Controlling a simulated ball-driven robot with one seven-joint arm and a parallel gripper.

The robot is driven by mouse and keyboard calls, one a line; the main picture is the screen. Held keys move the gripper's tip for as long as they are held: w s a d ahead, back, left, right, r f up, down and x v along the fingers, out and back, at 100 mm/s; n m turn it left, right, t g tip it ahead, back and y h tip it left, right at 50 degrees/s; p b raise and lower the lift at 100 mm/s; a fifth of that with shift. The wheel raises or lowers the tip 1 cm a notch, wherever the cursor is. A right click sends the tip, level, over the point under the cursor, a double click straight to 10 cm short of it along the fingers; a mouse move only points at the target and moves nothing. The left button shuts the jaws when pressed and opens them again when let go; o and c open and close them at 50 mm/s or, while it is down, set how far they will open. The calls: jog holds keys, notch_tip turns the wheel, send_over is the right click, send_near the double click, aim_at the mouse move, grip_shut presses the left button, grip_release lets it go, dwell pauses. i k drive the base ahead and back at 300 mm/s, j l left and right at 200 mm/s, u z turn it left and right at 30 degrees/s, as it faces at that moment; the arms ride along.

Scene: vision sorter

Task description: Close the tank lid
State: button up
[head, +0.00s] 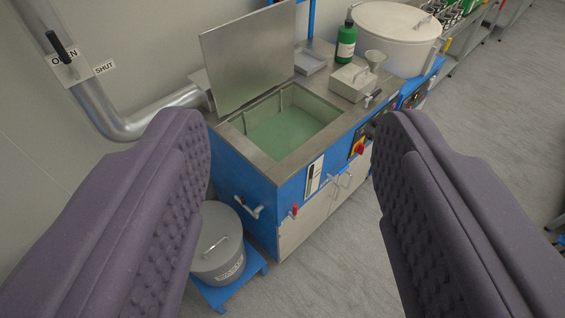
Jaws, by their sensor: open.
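The tank lid (246,60) is a flat grey metal panel. It stands raised, close to upright, along the back edge of the tank opening. The tank (262,163) is set in a blue cabinet with a metal top, and pale green liquid (287,133) shows inside it. My gripper (292,130) is open, with its two purple padded fingers wide apart at the left and right of the picture. Nothing is between the fingers. They appear in front of the cabinet, apart from the lid.
A green bottle (346,42), a small metal box with a funnel (352,82) and a large round lidded pot (396,38) stand right of the tank. A grey lidded bucket (217,244) sits low at left. A pipe (115,122) runs along the wall.

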aim_at(245, 58)
jog(key=i+l, duration=0.45)
jog(key=i, duration=0.25)
jog(key=i+l+u, duration=0.1)
jog(key=i+l, duration=0.3)
jog(key=i, duration=0.25)
jog(key=i+l, duration=0.5)
jog(key=i, duration=0.15)
jog(key=i+l, duration=0.5)
jog(key=i, duration=0.2)
jog(key=j+u, duration=0.05)
